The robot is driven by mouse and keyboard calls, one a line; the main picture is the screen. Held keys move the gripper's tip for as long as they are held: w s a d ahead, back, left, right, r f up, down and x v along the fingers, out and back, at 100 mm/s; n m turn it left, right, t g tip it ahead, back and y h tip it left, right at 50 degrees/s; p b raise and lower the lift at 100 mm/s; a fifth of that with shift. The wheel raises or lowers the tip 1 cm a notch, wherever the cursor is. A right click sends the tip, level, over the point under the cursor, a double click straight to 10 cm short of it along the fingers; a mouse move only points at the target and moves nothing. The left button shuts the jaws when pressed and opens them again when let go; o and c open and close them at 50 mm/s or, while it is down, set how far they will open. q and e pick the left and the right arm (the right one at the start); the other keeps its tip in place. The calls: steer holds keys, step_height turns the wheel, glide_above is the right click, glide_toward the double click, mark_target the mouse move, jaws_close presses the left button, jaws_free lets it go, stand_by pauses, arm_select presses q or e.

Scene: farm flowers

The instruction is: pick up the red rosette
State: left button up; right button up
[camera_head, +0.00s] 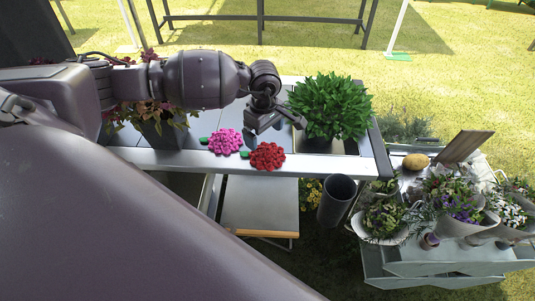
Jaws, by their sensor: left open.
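The red rosette (267,156) lies near the front edge of the grey table (190,159), with a small green piece at its left. A pink rosette (225,141) lies just left of it, also with a green piece. My left gripper (275,128) is open and empty, pointing down just above and behind the red rosette in the picture. Its exact height over the table is hard to tell. My right gripper is not in view.
A leafy green plant (330,105) in a planter stands right of the gripper. Another potted plant (163,119) stands at the left. A dark cylindrical pot (336,200) is below the table's front edge. A lower stand at right holds several flower pots and a wooden board (463,147).

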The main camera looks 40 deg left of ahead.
mark_target(266, 149)
arm_select(q)
steer(key=shift+w+f, duration=0.25)
steer(key=shift+f, duration=1.65)
steer(key=shift+w+f, duration=0.2)
steer(key=shift+f, duration=1.7)
steer(key=c, duration=1)
